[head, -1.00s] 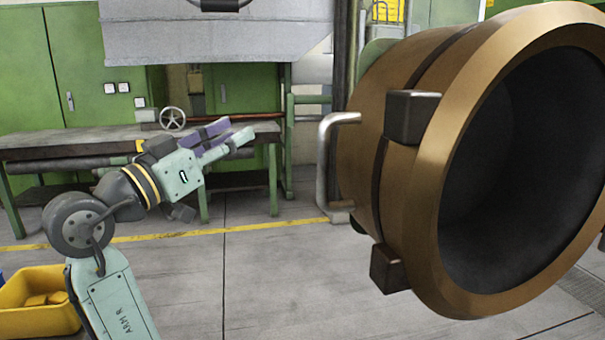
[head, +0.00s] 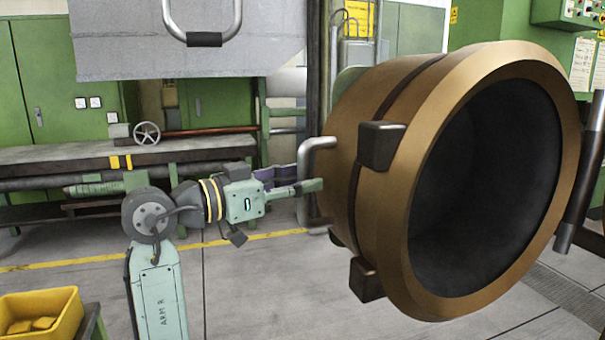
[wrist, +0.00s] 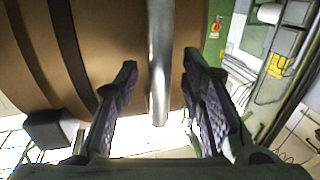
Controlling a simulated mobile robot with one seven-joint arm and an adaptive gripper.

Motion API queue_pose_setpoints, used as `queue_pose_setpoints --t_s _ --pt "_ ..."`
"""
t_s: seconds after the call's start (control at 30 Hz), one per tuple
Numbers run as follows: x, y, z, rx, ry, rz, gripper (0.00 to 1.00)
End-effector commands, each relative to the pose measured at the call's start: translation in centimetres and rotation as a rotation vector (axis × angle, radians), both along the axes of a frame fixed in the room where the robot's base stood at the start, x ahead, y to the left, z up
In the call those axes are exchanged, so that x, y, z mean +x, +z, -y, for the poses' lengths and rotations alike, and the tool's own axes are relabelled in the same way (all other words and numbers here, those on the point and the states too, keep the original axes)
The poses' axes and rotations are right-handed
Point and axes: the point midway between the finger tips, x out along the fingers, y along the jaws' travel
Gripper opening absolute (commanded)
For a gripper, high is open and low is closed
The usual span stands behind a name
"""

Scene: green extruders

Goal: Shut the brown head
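The brown head (head: 403,225) is a large, thick round brown-gold cylinder with a dark hollow face, at the right of the head view. It fills the upper left of the wrist view (wrist: 105,60). A grey bar handle (head: 304,157) sticks out from its left side. My gripper (head: 308,180) reaches in from the left at the handle. In the wrist view my gripper (wrist: 159,72) is open, with the handle (wrist: 160,45) between its two purple-padded fingers. There are gaps on both sides, so neither finger appears to touch it.
Dark blocks (head: 381,146) stick out from the head's side. A grey hanging machine part with a bar handle (head: 204,40) is at the upper left. A workbench (head: 70,155) stands behind my arm. A yellow bin (head: 60,312) is at the lower left. The floor between is clear.

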Motion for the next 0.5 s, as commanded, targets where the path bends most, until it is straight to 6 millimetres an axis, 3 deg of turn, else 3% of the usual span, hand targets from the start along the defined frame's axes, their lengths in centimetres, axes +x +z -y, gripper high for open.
queue_pose_setpoints --t_s 0.37,0.5 --pt "0.48 -0.04 0.75 0.001 0.001 0.001 0.36" --pt "0.47 -0.03 0.74 0.001 0.001 0.001 0.29"
